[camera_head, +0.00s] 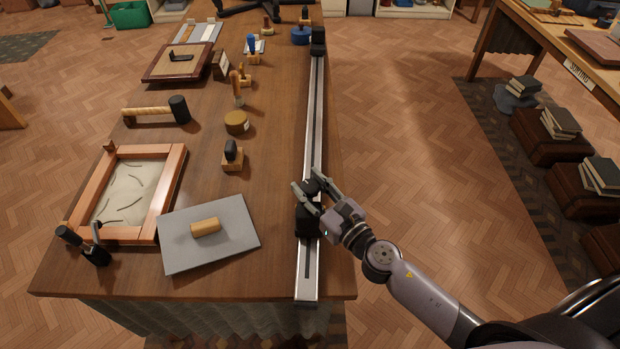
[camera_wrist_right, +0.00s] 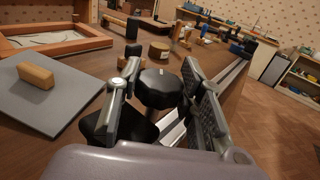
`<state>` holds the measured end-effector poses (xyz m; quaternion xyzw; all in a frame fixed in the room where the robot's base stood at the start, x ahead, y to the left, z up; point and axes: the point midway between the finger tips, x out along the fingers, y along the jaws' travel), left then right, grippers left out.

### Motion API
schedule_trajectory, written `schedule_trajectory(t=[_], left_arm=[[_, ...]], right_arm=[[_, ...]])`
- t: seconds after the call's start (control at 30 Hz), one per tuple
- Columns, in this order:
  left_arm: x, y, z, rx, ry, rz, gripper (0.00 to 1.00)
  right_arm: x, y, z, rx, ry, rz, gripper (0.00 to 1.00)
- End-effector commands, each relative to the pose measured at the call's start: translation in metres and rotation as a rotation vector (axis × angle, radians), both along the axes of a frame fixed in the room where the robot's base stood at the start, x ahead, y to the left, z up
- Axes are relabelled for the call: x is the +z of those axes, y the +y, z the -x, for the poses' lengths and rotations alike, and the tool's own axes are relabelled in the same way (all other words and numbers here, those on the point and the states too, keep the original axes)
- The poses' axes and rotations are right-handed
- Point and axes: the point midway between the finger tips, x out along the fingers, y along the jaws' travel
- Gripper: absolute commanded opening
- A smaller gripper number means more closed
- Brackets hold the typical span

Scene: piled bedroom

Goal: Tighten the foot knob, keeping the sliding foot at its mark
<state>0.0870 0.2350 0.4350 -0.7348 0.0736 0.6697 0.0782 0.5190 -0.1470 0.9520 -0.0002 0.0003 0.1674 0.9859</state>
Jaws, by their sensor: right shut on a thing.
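The long metal rail (camera_head: 312,130) runs along the right edge of the table. The black sliding foot (camera_head: 306,222) sits on the rail near its front end. The black foot knob (camera_wrist_right: 160,88) stands on top of the foot, and in the head view it is partly hidden by the fingers. My right gripper (camera_head: 309,186) reaches in from the right, its fingers on either side of the knob and shut on it. In the right wrist view the gripper (camera_wrist_right: 158,92) frames the knob. I cannot make out a mark on the rail. My left gripper is not in view.
A grey board (camera_head: 240,235) with a wooden block (camera_head: 205,227) lies left of the foot. A wooden frame tray (camera_head: 172,170) holds sand. A mallet (camera_head: 155,111), a round tin (camera_head: 236,122) and stamps stand farther back. A black fixed block (camera_head: 318,40) is at the rail's far end.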

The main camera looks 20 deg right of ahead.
Motion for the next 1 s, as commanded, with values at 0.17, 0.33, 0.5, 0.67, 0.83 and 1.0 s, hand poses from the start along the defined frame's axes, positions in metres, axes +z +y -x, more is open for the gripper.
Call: schedule_trajectory(t=[0.17,0.33,0.5,0.67,0.83,1.0], left_arm=[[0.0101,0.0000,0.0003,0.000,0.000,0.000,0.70],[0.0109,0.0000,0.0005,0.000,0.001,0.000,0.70],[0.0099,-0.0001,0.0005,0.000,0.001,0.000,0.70],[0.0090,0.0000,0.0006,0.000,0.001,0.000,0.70],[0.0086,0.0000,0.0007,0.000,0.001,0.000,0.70],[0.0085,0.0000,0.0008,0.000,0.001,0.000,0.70]], right_arm=[[0.0014,0.0017,0.0001,-0.167,0.003,-0.008,0.07],[0.0001,0.0011,-0.0002,-0.301,0.002,-0.006,0.07],[-0.0007,0.0007,-0.0005,-0.405,0.001,-0.004,0.07],[-0.0003,0.0005,-0.0007,-0.472,0.000,-0.003,0.07],[-0.0002,0.0000,-0.0009,-0.510,-0.001,-0.002,0.07],[-0.0002,-0.0003,-0.0009,-0.523,-0.001,-0.001,0.07]])
